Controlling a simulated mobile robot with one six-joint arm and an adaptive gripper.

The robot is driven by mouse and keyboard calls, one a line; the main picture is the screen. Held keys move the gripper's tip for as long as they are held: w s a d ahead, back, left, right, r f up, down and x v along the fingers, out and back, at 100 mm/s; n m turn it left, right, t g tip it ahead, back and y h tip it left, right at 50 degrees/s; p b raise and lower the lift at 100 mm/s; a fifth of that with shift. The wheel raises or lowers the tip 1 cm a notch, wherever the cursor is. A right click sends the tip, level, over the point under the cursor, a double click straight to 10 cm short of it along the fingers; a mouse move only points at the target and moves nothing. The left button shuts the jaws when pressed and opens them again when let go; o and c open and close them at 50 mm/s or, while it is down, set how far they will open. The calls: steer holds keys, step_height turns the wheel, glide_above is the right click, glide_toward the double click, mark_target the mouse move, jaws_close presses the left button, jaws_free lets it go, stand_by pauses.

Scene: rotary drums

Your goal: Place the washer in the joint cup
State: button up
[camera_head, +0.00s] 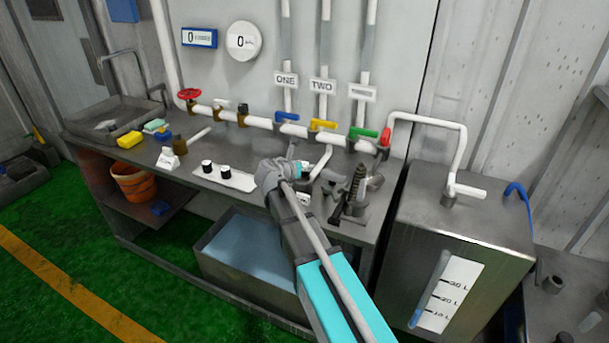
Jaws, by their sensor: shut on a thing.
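My gripper (329,176) is at the end of the cyan arm, low over the middle of the workbench. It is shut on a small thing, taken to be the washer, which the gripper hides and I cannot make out. Just right of the gripper stands a cluster of dark metal fittings (356,187), with a grey rounded, cup-like piece (375,181) at its right side. I cannot tell for certain which piece is the joint cup. The gripper looks close to the cluster; whether they touch is unclear.
A pipe with coloured valves (322,125) runs behind the gripper. A white tray with black-capped items (237,180) lies left. A steel tank (463,222) stands right. A sponge (130,139), sink (113,112) and orange bucket (133,184) are further left.

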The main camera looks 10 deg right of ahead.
mark_target(303, 173)
steer(key=shift+w+f+b, duration=0.5)
steer(key=shift+f+b, duration=0.25)
steer(key=shift+s+f+b, duration=0.1)
steer(key=shift+f+b, duration=1.15)
steer(key=shift+f, duration=0.2)
steer(key=o, duration=1.1)
steer(key=shift+r, duration=0.1)
steer(key=shift+c, duration=0.2)
steer(key=shift+r, duration=0.15)
steer(key=shift+s+a+r, duration=0.15)
steer(key=shift+s+a, duration=0.05)
steer(key=p+v, duration=0.4)
steer(key=v, duration=0.7)
steer(key=shift+p, duration=0.3)
steer(key=shift+s+a, duration=0.1)
steer(key=shift+s, duration=0.05)
